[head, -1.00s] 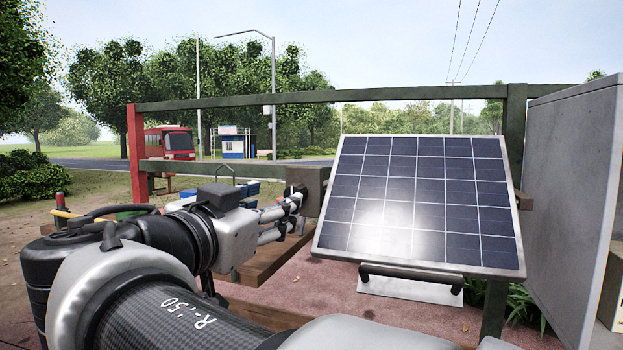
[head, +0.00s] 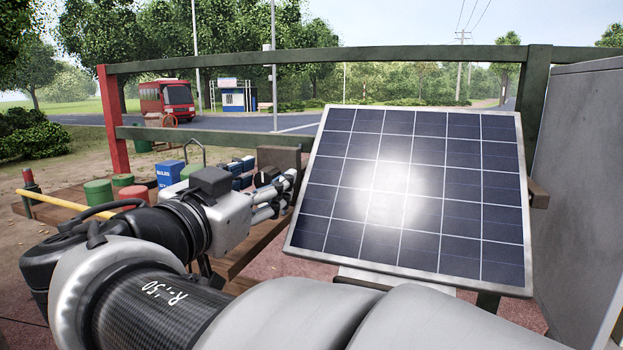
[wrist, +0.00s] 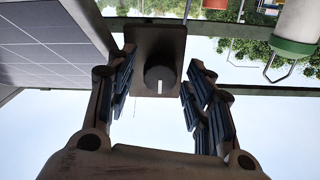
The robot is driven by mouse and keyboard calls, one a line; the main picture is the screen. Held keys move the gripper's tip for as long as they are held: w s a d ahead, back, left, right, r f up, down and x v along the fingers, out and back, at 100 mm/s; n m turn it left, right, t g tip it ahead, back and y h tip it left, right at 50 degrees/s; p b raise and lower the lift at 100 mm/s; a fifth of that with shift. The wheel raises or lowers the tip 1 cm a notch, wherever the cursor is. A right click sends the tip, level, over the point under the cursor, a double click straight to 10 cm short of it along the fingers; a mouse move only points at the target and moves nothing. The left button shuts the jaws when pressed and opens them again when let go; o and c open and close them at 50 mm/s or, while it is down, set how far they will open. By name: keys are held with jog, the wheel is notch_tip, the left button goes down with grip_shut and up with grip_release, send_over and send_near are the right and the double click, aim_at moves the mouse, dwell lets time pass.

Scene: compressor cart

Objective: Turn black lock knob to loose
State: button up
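The black lock knob (wrist: 160,79) is round, with a white mark on its face, and sits on a brown block (wrist: 160,45) beside the solar panel (head: 410,190). In the wrist view it lies between the fingers of my gripper (wrist: 157,88), with a gap on each side. The gripper is open and holds nothing. In the head view my gripper (head: 283,196) is at the panel's left edge, in front of the block (head: 279,158). I cannot make out the knob clearly there.
A green rail frame (head: 330,62) with a red post (head: 113,120) runs behind the panel. A grey cabinet wall (head: 585,190) stands close at the right. Green and red canisters (head: 98,192) and a blue box (head: 170,173) sit on the cart at left.

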jog(key=c, duration=1)
